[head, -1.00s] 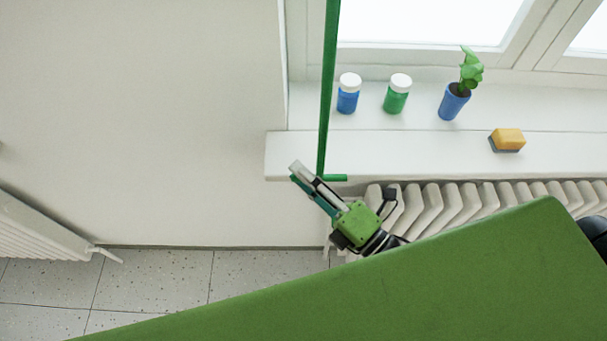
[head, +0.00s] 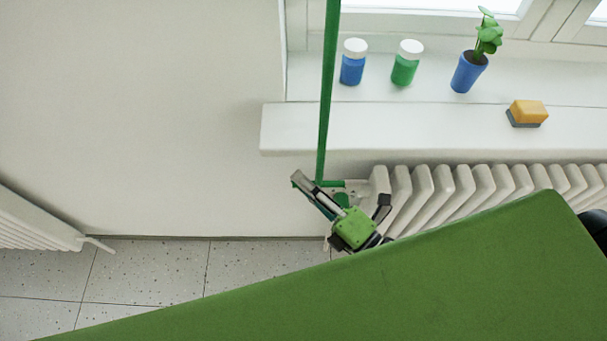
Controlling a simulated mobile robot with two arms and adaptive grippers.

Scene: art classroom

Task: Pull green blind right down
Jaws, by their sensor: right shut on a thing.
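The green blind part in view is a long narrow green strip (head: 327,90) at the left edge of the window. It runs from the top of the picture down past the sill's front edge and ends in a short bar pointing right. My right gripper (head: 312,192), with a green body, is shut on the strip's lower end, just below the sill. Its fingers point up and left. The exact contact is small and partly hidden by the fingers. The blind's upper end is out of the picture. My left gripper is not in view.
On the white sill (head: 400,125) stand a blue jar (head: 352,68), a green jar (head: 404,70), a potted plant (head: 468,72) and a yellow sponge (head: 527,112). A white radiator (head: 445,190) is below, close right of the gripper. Another radiator (head: 35,230) is at far left.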

